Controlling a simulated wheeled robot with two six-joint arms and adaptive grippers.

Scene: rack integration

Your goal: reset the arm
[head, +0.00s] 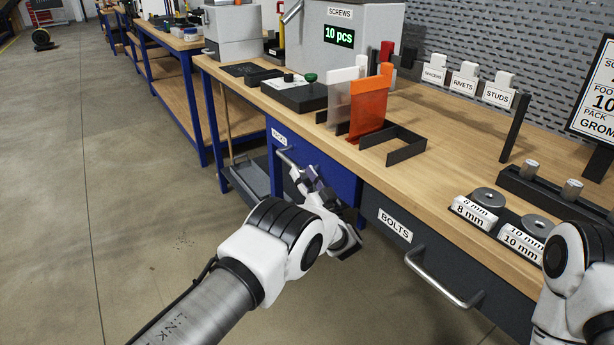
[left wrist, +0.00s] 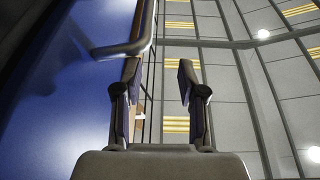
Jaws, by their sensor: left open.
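My left arm reaches in from the left in the head view. My left gripper (head: 312,180) is open beside the metal handle (head: 286,157) of the blue drawer (head: 330,175) under the workbench. In the left wrist view the two fingers of the left gripper (left wrist: 157,78) stand apart with nothing between them. The drawer handle (left wrist: 126,48) runs close by the left finger, in front of the blue drawer face (left wrist: 60,100). I cannot tell whether the finger touches it. Part of my right arm shows at the lower right of the head view; its gripper is out of view.
The wooden workbench (head: 450,160) holds an orange bag (head: 368,108), a screws counter (head: 350,40), black trays and metal weights (head: 488,197). A dark drawer labelled BOLTS (head: 395,226) has a protruding handle (head: 440,283). The floor (head: 120,200) at left is clear.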

